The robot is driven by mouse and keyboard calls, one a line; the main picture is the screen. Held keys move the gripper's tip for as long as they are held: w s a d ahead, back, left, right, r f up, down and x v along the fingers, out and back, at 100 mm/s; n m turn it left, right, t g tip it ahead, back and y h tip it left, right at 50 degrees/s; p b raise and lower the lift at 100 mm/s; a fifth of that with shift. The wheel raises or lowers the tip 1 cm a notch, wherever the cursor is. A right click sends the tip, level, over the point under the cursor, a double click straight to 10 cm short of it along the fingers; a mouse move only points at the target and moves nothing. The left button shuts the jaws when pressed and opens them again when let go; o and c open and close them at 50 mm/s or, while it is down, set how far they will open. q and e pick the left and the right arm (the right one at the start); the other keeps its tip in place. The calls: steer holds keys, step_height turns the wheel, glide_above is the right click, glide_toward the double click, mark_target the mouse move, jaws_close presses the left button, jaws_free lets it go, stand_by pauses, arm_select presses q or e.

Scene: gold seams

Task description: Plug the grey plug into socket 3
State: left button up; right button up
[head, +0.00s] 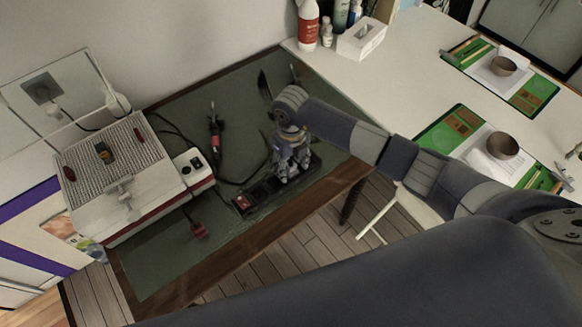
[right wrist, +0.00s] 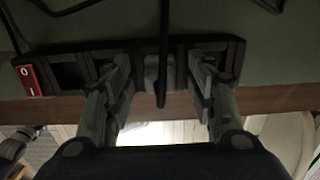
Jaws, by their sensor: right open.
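A black power strip (head: 268,193) with a red switch lies near the front edge of the green mat; the strip also shows in the right wrist view (right wrist: 68,75). The grey plug (right wrist: 158,76) is at the strip, in line with its sockets, with a dark cord rising from it. It looks to be at the third place from the red switch; whether it is fully seated I cannot tell. My right gripper (head: 286,174) is over the strip, fingers open on either side of the plug (right wrist: 163,92), with visible gaps. My left gripper is not in view.
A grey machine (head: 127,175) with a ribbed top stands at left on the green mat (head: 160,265). A red plug (head: 199,230) and a red-handled tool (head: 215,142) lie near it. A white table (head: 400,85) with bottles and bowls is at right.

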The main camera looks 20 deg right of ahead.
mark_target(293, 166)
steer(key=c, duration=1.2)
steer(key=shift+o, duration=0.2)
steer(key=shift+r, duration=0.1)
steer(key=shift+w+r, duration=0.1)
steer(key=shift+r, duration=0.05)
steer(key=r+b, duration=0.1)
steer(key=r, duration=0.2)
steer(key=shift+s+d+b, duration=0.15)
steer(key=shift+s+b, duration=0.2)
steer(key=s+d+b, duration=0.1)
steer(key=s+d, duration=0.1)
steer(key=s, duration=0.5)
steer(key=s+d+r+b, duration=0.1)
steer(key=s+d+b, duration=0.1)
steer(key=s, duration=0.5)
steer(key=shift+s+d+r, duration=0.25)
steer(key=shift+d+r, duration=0.05)
steer(key=shift+d, duration=0.25)
